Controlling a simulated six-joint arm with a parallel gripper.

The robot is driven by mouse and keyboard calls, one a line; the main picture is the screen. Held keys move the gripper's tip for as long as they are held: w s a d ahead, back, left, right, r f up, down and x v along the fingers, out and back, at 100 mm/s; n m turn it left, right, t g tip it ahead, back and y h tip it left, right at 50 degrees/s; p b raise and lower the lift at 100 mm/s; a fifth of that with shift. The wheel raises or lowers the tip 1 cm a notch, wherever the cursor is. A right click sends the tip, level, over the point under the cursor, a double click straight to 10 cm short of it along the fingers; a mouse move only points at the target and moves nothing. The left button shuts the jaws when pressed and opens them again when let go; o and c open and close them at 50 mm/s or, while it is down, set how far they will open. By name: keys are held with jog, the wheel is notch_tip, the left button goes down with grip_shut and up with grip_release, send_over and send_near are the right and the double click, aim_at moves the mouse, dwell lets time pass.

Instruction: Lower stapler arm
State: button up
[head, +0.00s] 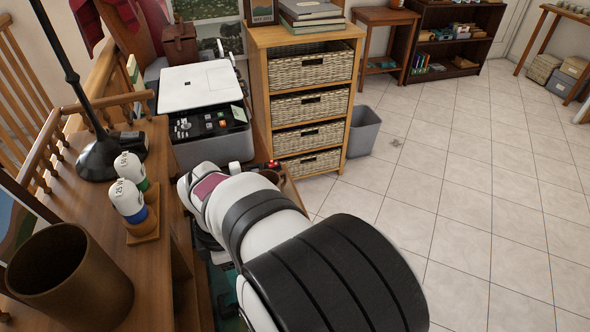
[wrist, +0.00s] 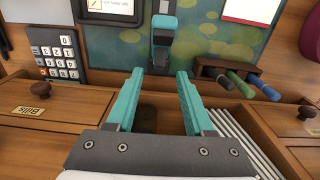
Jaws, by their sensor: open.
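The stapler (wrist: 163,40), teal and dark, stands on the painted green desk mat (wrist: 125,48) at the top middle of the wrist view. It is seen roughly end-on, with teal at its upper part and a dark body below. How far its arm is raised is not clear. My gripper (wrist: 158,75) has two teal fingers, spread apart with nothing between them. It is on the near side of the stapler in the picture, apart from it, and the stapler lines up with the gap. In the head view my arm hides the gripper and the stapler.
A calculator (wrist: 55,52) lies left of the stapler, and a rack of pens (wrist: 240,80) lies right. Below is a drawer front labelled Bills (wrist: 50,108) and an opening with white rods (wrist: 238,140). A printer (head: 205,105) and brown cup (head: 70,275) show in the head view.

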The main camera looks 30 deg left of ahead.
notch_tip(320, 180, down, 6)
jog(key=shift+r, duration=0.15)
grip_shut()
dwell(1.4)
